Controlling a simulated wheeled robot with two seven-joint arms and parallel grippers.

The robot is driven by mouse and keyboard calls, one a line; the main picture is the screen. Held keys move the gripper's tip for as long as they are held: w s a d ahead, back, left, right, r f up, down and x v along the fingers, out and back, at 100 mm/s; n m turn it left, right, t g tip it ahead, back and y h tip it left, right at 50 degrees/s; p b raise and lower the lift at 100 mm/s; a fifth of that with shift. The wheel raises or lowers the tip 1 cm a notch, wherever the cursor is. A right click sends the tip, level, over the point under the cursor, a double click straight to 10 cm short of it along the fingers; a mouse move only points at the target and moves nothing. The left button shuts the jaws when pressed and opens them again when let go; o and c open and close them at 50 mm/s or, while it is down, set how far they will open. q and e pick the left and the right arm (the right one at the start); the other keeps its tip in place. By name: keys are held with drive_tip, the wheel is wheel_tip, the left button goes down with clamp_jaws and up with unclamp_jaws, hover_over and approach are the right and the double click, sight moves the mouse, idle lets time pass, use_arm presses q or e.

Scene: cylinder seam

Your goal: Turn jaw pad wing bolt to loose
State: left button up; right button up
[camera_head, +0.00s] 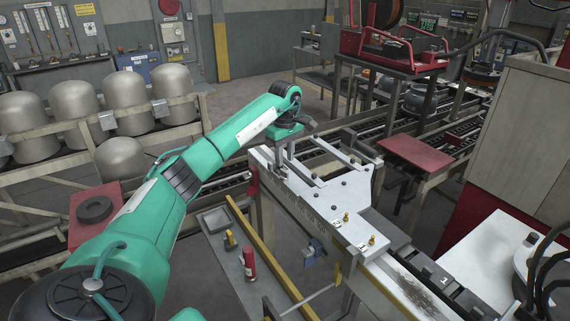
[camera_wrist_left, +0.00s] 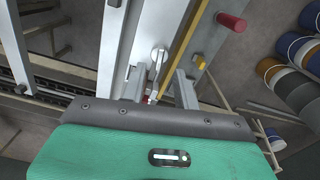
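My left gripper (camera_head: 284,156) is at the far left end of the pale metal bench fixture (camera_head: 325,200), with its fingers pointing down. In the left wrist view, the gripper (camera_wrist_left: 160,92) has its two grey fingers apart, with nothing clearly held between them. A small silver part with a round head and a short handle (camera_wrist_left: 158,57), possibly the wing bolt, shows just beyond the gap between the fingertips. I cannot tell if the fingers touch it. In the head view the wing bolt cannot be made out near the gripper. My right gripper is not in view.
Brass-coloured bolts (camera_head: 346,217) stand on the fixture's near end. A red bottle (camera_head: 249,265) stands on a low shelf beside a yellow rail (camera_head: 262,255). Roller conveyors run behind the fixture. Several grey cylinders (camera_head: 126,90) stand at the left. Drums (camera_wrist_left: 300,48) show in the wrist view.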

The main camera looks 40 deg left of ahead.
sight(285, 171)
use_arm(q)
drive_tip(key=shift+f+p, duration=0.75)
drive_tip(key=shift+f, duration=1.55)
clamp_jaws()
